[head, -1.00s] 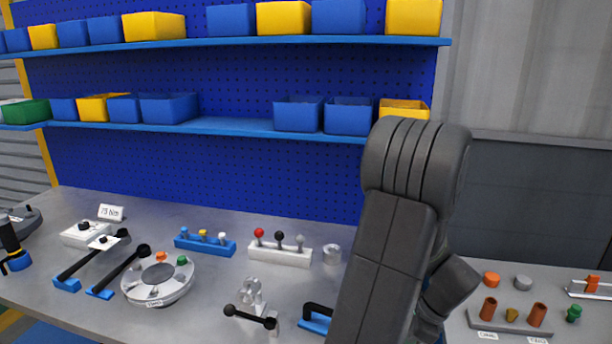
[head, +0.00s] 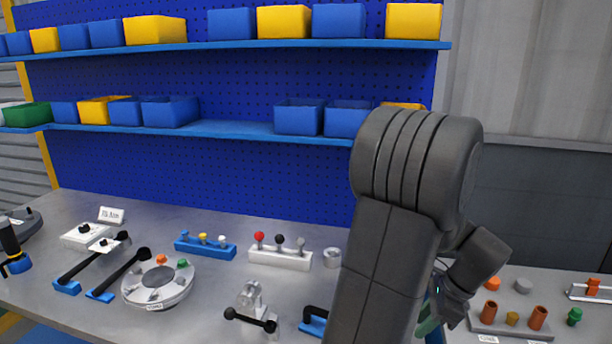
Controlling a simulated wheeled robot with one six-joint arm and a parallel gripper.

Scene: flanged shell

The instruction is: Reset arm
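My dark grey arm (head: 380,265) rises large in front of the bench, right of the middle. Its wrist bends down on the right side. My gripper (head: 432,318) shows only in part beside the forearm, small and partly hidden, with a greenish piece at its end. I cannot tell whether it is open or shut, or whether that piece is a finger or something held. A round silver flanged housing (head: 145,293) with orange and green knobs sits on the bench at left, apart from my arm.
The grey bench (head: 215,315) holds blue-based levers (head: 120,275), a blue knob block (head: 205,247), a white block with three ball levers (head: 280,257), a silver clamp (head: 250,310) and a peg tray (head: 510,325) at right. Shelves with blue and yellow bins (head: 230,128) stand behind.

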